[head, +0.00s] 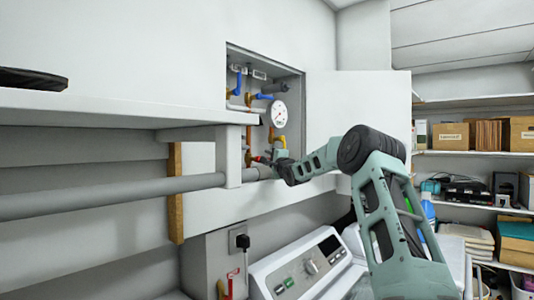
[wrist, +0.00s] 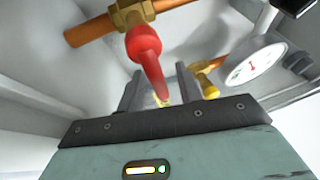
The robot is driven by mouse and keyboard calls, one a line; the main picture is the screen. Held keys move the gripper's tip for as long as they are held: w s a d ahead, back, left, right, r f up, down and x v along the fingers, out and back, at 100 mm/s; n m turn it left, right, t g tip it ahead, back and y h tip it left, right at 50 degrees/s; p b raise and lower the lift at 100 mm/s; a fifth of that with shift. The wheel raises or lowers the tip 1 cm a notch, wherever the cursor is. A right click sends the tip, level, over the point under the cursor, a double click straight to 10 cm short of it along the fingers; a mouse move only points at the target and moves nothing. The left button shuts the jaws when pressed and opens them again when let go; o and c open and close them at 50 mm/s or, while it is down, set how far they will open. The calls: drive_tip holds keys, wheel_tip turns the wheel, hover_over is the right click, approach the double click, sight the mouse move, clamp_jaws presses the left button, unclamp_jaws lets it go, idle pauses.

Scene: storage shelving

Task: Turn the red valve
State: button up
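The red valve handle (wrist: 146,46) is large in the wrist view, mounted on a brass fitting (wrist: 130,14) on an orange-brown pipe. Its tapered lever points down the picture, toward my gripper. My gripper (wrist: 159,73) is open, with one finger on each side of the lever's lower end. I cannot tell whether either finger touches it. In the head view, the red valve (head: 261,159) is a small spot low in the wall cabinet, and my gripper (head: 278,158) is right beside it, partly merged with the pipes.
A pressure gauge (wrist: 253,63) and a yellow-brass fitting (wrist: 205,80) sit right of the fingers. The open cabinet (head: 298,84) also holds blue handles. A shelf (head: 120,108) and grey pipe (head: 110,197) are left; a washing machine (head: 300,270) stands below.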

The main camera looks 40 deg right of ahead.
drive_tip(key=shift+w+d+r, duration=0.1)
drive_tip(key=shift+w+d, duration=0.1)
drive_tip(key=shift+w, duration=0.5)
drive_tip(key=shift+c, duration=0.3)
clamp_jaws()
